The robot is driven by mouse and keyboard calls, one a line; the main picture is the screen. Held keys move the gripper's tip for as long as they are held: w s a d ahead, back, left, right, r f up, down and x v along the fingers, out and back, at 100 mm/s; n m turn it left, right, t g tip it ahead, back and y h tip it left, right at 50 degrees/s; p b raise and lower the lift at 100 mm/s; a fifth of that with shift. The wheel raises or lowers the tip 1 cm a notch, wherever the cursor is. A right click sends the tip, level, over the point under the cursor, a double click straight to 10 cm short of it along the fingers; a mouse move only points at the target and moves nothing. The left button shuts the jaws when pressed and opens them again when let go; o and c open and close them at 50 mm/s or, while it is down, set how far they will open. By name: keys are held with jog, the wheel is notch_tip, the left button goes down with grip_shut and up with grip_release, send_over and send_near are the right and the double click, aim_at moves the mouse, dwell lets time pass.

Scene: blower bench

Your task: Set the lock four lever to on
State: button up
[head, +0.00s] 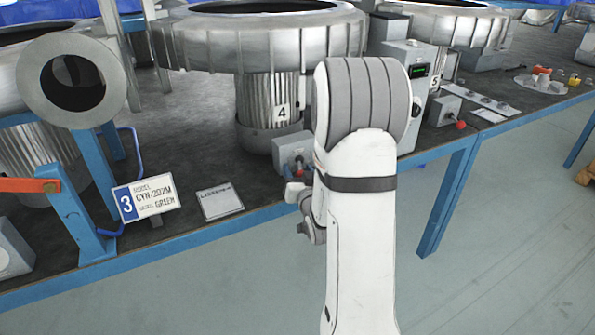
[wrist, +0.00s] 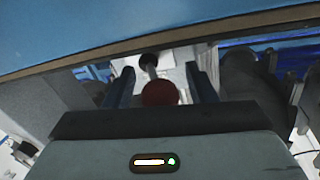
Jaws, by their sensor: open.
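The lock four lever's grey box (head: 287,149) stands on the bench in front of the blower marked 4 (head: 264,122). In the wrist view the lever's dark red round knob (wrist: 160,92) sits between the two fingers of my gripper (wrist: 160,70). The fingers are open, one on each side of the knob, and a gap shows at both sides. A dark joint and thin stem (wrist: 149,60) show just beyond the knob. In the head view my arm covers part of the box, and my fingers are hard to make out there.
A similar lock box (head: 442,109) with a red knob (head: 461,125) stands by blower 5. The bench's blue front edge (head: 190,240) runs below.

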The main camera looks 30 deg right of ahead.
jog(key=shift+c, duration=0.4)
grip_shut()
jog(key=shift+a, duration=0.2)
